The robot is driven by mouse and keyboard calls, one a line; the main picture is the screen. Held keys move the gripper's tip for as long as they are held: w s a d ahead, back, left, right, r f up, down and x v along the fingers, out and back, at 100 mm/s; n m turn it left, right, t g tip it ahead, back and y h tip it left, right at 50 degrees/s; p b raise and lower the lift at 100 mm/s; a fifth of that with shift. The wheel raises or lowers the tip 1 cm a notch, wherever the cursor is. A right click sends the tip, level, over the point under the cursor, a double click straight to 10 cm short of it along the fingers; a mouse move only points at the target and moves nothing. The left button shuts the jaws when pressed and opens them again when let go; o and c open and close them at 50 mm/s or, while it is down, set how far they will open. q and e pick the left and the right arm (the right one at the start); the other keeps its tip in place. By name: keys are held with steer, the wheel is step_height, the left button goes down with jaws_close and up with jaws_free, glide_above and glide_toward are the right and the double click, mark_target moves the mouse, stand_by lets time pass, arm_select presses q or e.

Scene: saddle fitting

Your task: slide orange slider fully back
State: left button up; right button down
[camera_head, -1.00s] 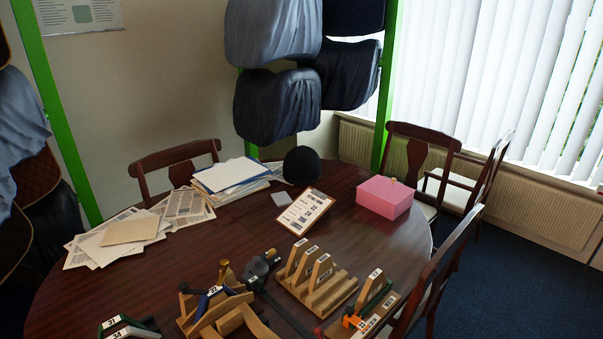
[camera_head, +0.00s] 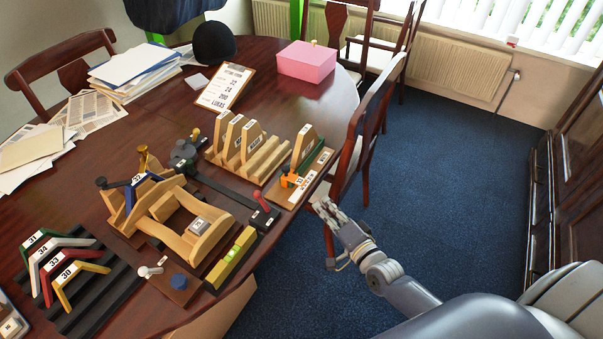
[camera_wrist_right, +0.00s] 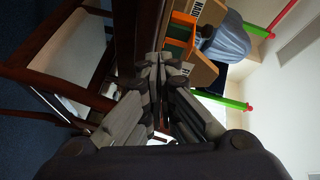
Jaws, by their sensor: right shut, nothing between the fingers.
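The orange slider (camera_head: 291,180) sits on a small wooden fixture (camera_head: 322,158) at the right edge of the table, in front of a wooden upright with a green strip. My right gripper (camera_head: 320,200) is shut and empty, just beyond the table edge, to the right of and nearer than the slider, apart from it. In the right wrist view the closed fingertips (camera_wrist_right: 155,58) point toward the fixture, and the orange part (camera_wrist_right: 180,32) shows just past them to the right. My left gripper is not in view.
A dark chair (camera_head: 368,120) stands close to the gripper at the table's right side. A wooden rack with uprights (camera_head: 240,150) and a wooden saddle frame (camera_head: 195,220) stand left of the fixture. A pink box (camera_head: 306,62) lies behind. The blue floor to the right is clear.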

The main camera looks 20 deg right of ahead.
steer(key=m+t, duration=0.2)
glide_toward(295, 177)
step_height(295, 177, up, 3)
steer(key=d, duration=0.2)
steer(key=shift+y, duration=0.3)
steer(key=w, duration=0.7)
steer(key=w+a, duration=0.1)
steer(key=w, duration=0.2)
steer(key=shift+w+a+r, duration=0.15)
steer(key=shift+w+r, duration=0.05)
steer(key=shift+r, duration=0.15)
steer(key=s+a+p, duration=0.1)
steer(key=a, duration=0.1)
steer(key=s+a+p, duration=0.1)
steer(key=s+a, duration=0.1)
steer(key=shift+s+a+r+p, duration=0.1)
steer(key=shift+s+a+p, duration=0.2)
steer(key=shift+f, duration=0.2)
